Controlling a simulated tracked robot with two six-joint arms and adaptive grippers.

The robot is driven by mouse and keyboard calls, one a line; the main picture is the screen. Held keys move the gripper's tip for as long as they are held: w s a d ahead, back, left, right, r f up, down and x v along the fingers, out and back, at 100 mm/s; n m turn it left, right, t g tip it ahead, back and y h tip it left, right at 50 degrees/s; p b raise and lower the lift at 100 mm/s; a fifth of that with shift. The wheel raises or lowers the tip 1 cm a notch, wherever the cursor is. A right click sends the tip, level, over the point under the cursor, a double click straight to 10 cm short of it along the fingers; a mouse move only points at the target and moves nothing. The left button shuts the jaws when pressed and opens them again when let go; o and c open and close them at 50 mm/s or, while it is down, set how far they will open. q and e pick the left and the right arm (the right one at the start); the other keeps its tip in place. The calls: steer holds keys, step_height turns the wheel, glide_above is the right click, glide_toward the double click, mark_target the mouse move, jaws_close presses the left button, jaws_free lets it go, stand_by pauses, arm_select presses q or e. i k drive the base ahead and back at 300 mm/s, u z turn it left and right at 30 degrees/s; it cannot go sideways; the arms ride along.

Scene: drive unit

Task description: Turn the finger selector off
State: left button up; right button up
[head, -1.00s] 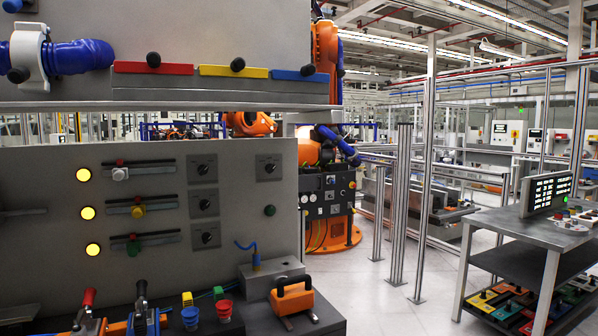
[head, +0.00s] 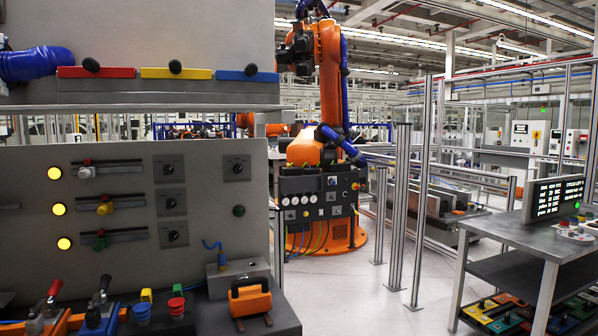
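The grey panel (head: 120,262) at the left of the head view carries several black rotary selectors on dark square plates. Three stand in a column: an upper one (head: 169,169), a middle one (head: 171,203) and a lower one (head: 173,236). Another selector (head: 237,168) sits alone to the right of the upper one. No readable label shows which is the finger selector, and the knob positions are too small to tell. Neither of my grippers is in view.
Left of the selectors are sliders (head: 104,208) and lit yellow lamps (head: 59,209). An orange robot arm (head: 330,75), posts (head: 399,200) and a grey table (head: 520,236) stand right; floor between is clear.

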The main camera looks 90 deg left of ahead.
mark_target(237, 168)
steer(key=z, duration=1.85)
steer(key=i, duration=0.1)
steer(key=u, duration=3.25)
steer(key=i, duration=0.25)
steer(key=u, duration=1.95)
steer(key=k, duration=0.55)
steer(key=u, duration=0.35)
steer(key=i, duration=1.75)
steer(key=z, duration=0.35)
